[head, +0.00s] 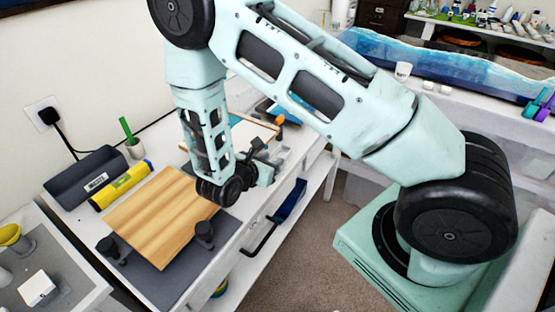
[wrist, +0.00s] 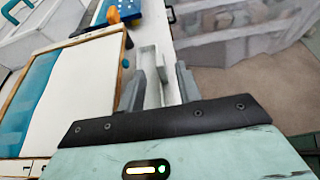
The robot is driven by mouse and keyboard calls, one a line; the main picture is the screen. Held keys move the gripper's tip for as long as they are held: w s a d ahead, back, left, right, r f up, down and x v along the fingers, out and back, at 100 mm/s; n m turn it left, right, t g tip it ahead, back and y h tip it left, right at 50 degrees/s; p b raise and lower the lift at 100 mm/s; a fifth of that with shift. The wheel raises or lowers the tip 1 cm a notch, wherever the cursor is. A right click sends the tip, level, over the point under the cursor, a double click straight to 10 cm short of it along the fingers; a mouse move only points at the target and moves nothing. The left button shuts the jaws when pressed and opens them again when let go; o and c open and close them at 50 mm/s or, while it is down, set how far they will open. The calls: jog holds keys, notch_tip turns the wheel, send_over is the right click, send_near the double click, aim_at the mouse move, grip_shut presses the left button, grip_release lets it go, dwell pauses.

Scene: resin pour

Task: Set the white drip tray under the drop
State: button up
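My gripper (wrist: 158,72) points down at the white bench, its two grey fingers apart. A narrow pale channel-shaped piece (wrist: 152,78), which looks like the white drip tray, shows between the fingers. It is close to the left finger, with a gap to the right one; I cannot tell whether it touches. In the head view my gripper (head: 270,160) is over the bench's right edge and partly hides that spot. A framed panel with white and blue areas (wrist: 75,80) lies just left of the gripper. No falling drop is visible.
A wooden board (head: 160,215) rests over a grey mat (head: 165,285) with dark clamps beside it. A small white block (head: 38,288) sits lower left. Carpet lies right of the bench.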

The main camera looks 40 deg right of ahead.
jog(key=s+a+r+m+g+y+b, duration=0.1)
jog(key=s+a+r+m+g+y, duration=0.1)
jog(key=s+a+r+m+y, duration=0.4)
jog(key=s+a+r+m+g+y, duration=0.2)
jog(key=s+a+r+m+y, duration=0.5)
jog(key=s+a+r, duration=0.4)
jog(key=s+a+m, duration=0.1)
jog(key=s+a, duration=0.2)
jog(key=s, duration=0.2)
jog(key=shift+s+a+g+b, duration=0.15)
jog(key=shift+s+g+b, duration=0.15)
jog(key=shift+s+b, duration=0.1)
